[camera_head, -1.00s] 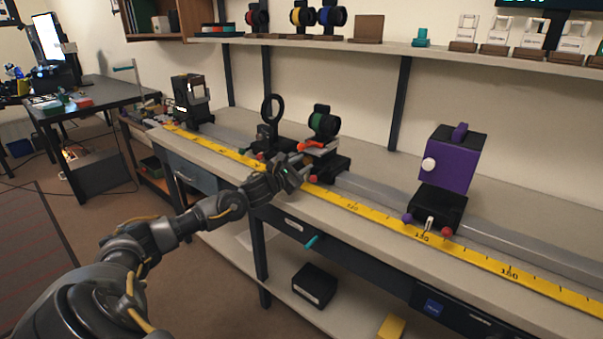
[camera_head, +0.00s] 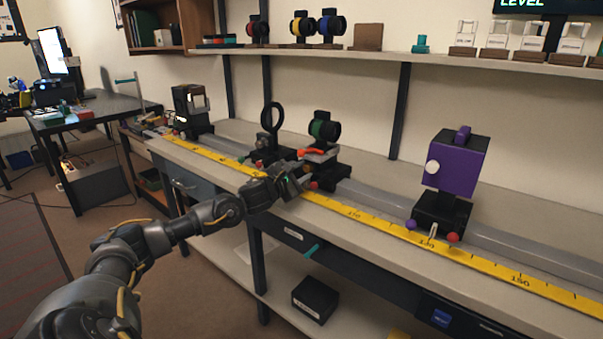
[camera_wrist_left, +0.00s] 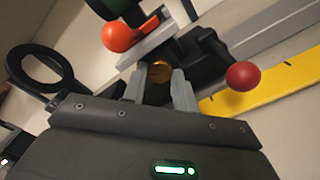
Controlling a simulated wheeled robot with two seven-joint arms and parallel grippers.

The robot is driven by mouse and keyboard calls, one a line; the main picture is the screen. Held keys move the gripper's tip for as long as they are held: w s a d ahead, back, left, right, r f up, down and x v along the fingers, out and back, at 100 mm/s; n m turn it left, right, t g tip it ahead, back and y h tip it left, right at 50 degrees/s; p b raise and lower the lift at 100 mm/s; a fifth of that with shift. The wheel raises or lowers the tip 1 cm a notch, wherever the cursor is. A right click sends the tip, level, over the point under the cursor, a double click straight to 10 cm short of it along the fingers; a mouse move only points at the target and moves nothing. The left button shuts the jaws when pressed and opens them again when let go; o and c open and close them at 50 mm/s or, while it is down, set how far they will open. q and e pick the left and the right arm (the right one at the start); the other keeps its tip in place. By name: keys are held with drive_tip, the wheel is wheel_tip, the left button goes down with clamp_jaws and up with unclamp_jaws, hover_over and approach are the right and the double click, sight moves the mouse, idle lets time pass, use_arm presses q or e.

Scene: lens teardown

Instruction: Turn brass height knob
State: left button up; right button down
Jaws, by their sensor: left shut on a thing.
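The brass height knob (camera_wrist_left: 159,71) sits between the two grey fingers of my left gripper (camera_wrist_left: 166,88) in the left wrist view. The fingers are shut on it. In the head view my left gripper (camera_head: 304,174) reaches the front of the carriage (camera_head: 332,170) that holds a black lens mount with a green ring (camera_head: 324,130). The knob is mostly hidden there by the gripper. An orange-red lever (camera_wrist_left: 122,36) is just above the knob and a red ball knob (camera_wrist_left: 243,76) is to its right. My right gripper is out of view.
A black ring holder (camera_head: 271,118) stands left of the carriage on the same grey rail (camera_head: 385,200). A purple box mount (camera_head: 457,165) stands farther right. A yellow ruler (camera_head: 375,216) runs along the bench front. A shelf (camera_head: 385,45) with optics hangs behind.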

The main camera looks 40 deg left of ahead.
use_arm(q)
drive_tip(key=o, duration=1)
drive_tip(key=shift+c, duration=0.2)
drive_tip(key=shift+s, duration=0.1)
drive_tip(key=shift+s+f, duration=0.1)
drive_tip(key=shift+s, duration=0.15)
drive_tip(key=s+b, duration=0.1)
drive_tip(key=s, duration=0.5)
drive_tip(key=shift+s+f, duration=0.1)
drive_tip(key=shift+s, duration=1.15)
drive_tip(key=shift+s+d+r, duration=0.1)
drive_tip(key=shift+s+r, duration=0.1)
drive_tip(key=shift+s, duration=0.6)
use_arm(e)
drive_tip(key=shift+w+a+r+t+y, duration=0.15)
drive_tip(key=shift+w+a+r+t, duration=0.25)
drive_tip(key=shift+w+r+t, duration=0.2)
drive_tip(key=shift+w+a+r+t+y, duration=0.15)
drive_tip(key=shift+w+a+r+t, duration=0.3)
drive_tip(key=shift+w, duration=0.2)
